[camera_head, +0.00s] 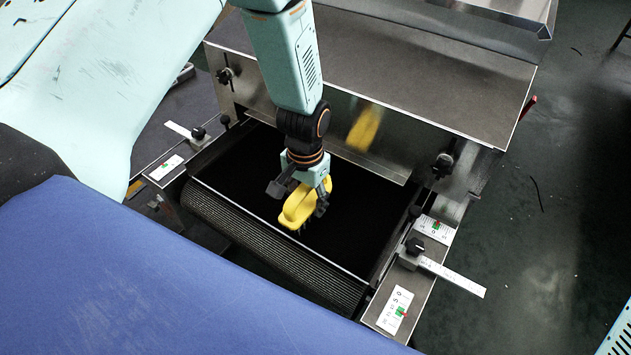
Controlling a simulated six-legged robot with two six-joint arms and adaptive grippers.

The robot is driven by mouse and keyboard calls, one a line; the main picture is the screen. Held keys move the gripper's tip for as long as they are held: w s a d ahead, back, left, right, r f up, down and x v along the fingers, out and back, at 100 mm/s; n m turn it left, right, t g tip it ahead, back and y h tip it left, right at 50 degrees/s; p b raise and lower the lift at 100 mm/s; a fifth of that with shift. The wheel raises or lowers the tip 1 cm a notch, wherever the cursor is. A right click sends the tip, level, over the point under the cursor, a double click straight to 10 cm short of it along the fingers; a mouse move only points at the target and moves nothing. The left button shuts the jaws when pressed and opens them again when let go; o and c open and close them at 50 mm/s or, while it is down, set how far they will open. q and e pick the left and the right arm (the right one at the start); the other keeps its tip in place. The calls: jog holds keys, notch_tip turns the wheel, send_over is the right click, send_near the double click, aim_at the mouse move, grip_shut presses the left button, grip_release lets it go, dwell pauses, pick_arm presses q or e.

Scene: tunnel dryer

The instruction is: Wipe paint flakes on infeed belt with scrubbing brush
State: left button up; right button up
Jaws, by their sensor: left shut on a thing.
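My left gripper (298,192) is shut on the yellow scrubbing brush (297,207). The brush is tilted, and its dark bristles point down toward the black infeed belt (345,229). I cannot tell whether the bristles touch the belt. The belt runs under the metal hood, and its near end shows a ribbed mesh roll. No paint flakes can be made out on the dark part of the belt that shows; my arm and the brush hide some of it. My right gripper is not in view.
The metal hood (400,75) of the dryer stands behind the belt and mirrors the brush. Side rails with black knobs (415,246) and white scales (395,309) flank the belt. A ruler (452,276) sticks out right. Dark floor (560,230) lies open at right.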

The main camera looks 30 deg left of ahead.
pick_arm(q)
jog(key=shift+w+r+p, duration=0.4)
jog(key=shift+r+p, duration=0.1)
jog(key=shift+r, duration=0.1)
jog(key=r+p, duration=0.3)
jog(key=r, duration=0.1)
jog(key=shift+s+p, duration=0.2)
jog(key=shift+p, duration=0.1)
jog(key=shift+r, duration=0.3)
jog(key=shift+w+r+p, duration=0.1)
jog(key=shift+w+p, duration=0.1)
jog(key=shift+p, duration=0.25)
jog(key=shift+s, duration=0.2)
jog(key=shift+w, duration=0.1)
